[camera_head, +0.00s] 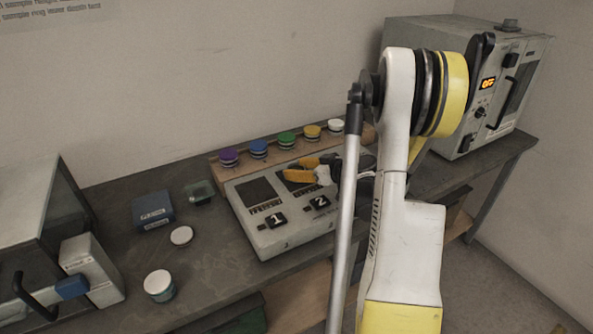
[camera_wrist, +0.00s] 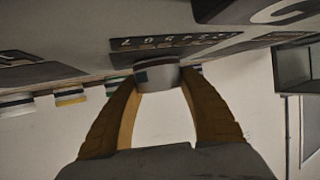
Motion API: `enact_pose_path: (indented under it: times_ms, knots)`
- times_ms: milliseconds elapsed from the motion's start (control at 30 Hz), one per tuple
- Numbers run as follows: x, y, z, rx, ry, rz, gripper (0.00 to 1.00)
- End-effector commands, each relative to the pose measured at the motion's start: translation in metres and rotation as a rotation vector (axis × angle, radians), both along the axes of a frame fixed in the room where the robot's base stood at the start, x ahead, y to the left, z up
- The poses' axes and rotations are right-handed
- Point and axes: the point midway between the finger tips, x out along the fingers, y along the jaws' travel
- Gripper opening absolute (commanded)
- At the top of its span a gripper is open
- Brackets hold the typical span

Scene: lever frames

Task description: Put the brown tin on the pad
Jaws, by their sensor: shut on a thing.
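My gripper (camera_head: 303,172), with orange fingers, is over the right half of the grey two-station device (camera_head: 290,235). In the wrist view its fingertips (camera_wrist: 158,80) are closed around a small pale grey round tin with a dark patch on its side. The device has a dark square pad (camera_head: 256,190) above the number 1. Another dark pad is above the number 2, partly covered by my fingers. The wrist view shows the device very close to the held tin; I cannot tell whether they touch.
Tins with purple (camera_head: 229,157), blue (camera_head: 258,148), green (camera_head: 287,139), yellow (camera_head: 312,132) and white (camera_head: 336,126) lids stand on a wooden strip behind the device. A blue box (camera_head: 153,209), a white disc (camera_head: 181,235) and a white-lidded jar (camera_head: 159,285) are left. An oven-like box (camera_head: 470,85) stands right.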

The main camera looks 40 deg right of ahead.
Motion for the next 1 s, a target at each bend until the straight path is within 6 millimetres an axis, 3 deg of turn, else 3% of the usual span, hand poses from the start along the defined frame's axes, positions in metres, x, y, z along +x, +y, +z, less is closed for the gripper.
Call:
enact_pose_path:
  times_ms: [100, 133, 200, 600, 1000]
  knots:
    - [0.000, 0.000, -0.003, 0.000, 0.000, 0.000, 0.16]
    - [0.000, 0.000, -0.004, 0.000, 0.000, 0.000, 0.51]
    - [0.000, 0.000, -0.003, 0.000, 0.000, 0.000, 0.69]
    - [-0.003, -0.001, 0.003, 0.001, 0.000, -0.001, 0.69]
    - [-0.080, -0.014, 0.037, 0.000, 0.000, -0.004, 0.69]
